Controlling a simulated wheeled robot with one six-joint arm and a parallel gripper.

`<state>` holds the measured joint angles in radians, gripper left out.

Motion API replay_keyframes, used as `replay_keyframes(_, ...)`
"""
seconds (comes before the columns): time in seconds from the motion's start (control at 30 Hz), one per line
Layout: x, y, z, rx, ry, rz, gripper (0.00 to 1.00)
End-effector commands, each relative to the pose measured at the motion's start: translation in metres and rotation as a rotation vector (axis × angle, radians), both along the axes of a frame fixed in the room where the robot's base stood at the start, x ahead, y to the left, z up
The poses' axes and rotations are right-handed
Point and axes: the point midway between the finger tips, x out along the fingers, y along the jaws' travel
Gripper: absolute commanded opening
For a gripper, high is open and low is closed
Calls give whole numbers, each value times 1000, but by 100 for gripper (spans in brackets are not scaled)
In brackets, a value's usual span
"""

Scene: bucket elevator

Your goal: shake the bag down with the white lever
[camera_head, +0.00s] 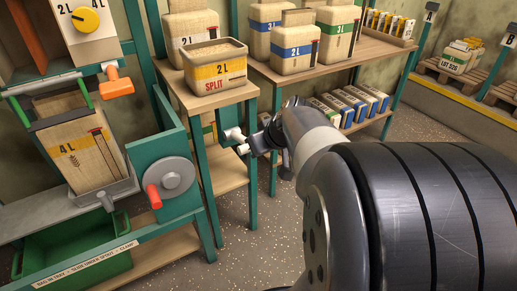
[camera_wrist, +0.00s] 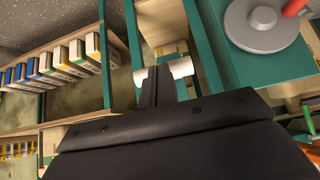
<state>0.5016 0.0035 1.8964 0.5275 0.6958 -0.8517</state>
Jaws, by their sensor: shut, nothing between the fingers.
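The bag (camera_head: 82,150), tan with a yellow "4 L" band, stands tilted under the spout at the left in the head view. Its base rests in a small grey tray (camera_head: 100,190). My gripper (camera_head: 238,141) is shut and empty, in front of the shelves, well to the right of the bag and tray. The bag is not clearly visible in the wrist view.
A grey wheel (camera_head: 168,180) with a red handle on a green panel stands between my gripper and the tray. An orange handle (camera_head: 117,82) juts out above. A green bin (camera_head: 75,248) is below.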

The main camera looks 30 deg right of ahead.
Motion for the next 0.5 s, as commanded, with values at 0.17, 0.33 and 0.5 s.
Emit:
replay_keyframes(0.17,-25,-2,30,-1,-2,-3,0)
replay_keyframes(0.33,-40,-2,44,-1,-2,-2,0)
replay_keyframes(0.5,-45,-2,47,-1,0,-1,0)
